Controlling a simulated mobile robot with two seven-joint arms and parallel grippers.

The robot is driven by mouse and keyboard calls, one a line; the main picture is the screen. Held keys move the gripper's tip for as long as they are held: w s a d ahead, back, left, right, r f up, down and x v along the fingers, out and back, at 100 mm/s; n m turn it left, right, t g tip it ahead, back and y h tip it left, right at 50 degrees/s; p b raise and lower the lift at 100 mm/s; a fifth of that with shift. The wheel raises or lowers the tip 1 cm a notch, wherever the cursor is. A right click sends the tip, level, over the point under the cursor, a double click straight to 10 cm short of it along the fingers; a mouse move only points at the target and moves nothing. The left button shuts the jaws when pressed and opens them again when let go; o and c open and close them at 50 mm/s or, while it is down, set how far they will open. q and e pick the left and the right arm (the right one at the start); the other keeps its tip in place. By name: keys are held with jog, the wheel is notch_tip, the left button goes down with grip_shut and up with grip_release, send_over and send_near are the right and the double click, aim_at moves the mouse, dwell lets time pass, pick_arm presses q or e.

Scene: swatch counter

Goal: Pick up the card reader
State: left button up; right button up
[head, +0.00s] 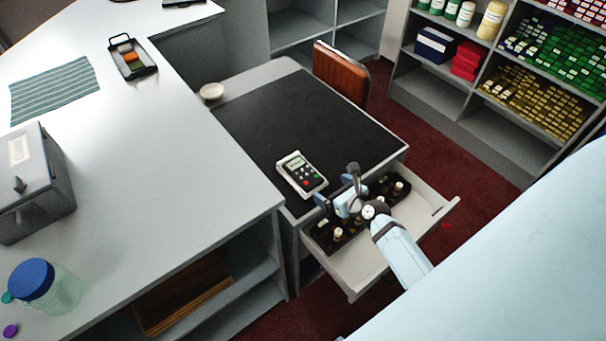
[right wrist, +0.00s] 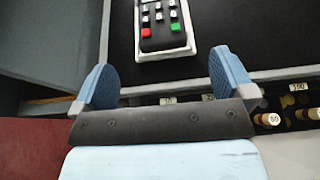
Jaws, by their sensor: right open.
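The card reader (head: 302,174) is a white device with a dark face, keys and a small screen. It lies on the black desk mat near the desk's front left corner. In the right wrist view its lower end (right wrist: 163,38) shows, with green and red keys. My right gripper (head: 338,188) is open and empty, just in front of the card reader and over the open drawer. In the right wrist view its two blue fingers (right wrist: 164,78) stand apart, with the card reader beyond them, between their lines. My left gripper is not in view.
An open drawer (head: 368,268) holding a dark tray of small bottles sticks out below the desk. The black mat (head: 300,110) is mostly clear. A white bowl (head: 212,91) sits at its far left. An orange-brown chair (head: 340,75) stands behind. A grey counter (head: 160,160) is at left.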

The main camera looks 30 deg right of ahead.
jog(key=b, duration=0.3)
send_near(306, 173)
jog(key=x, duration=0.3)
jog(key=shift+w+a+f, duration=0.1)
jog(key=shift+w+f, duration=0.2)
jog(key=shift+f, duration=0.05)
jog(key=b+x, duration=0.4)
jog(key=shift+w+f, duration=0.2)
jog(key=shift+w, duration=0.05)
jog(key=shift+w+b, duration=0.3)
jog(key=shift+w, duration=0.1)
jog(key=shift+r, duration=0.1)
jog(key=c, duration=1)
jog(key=shift+r, duration=0.1)
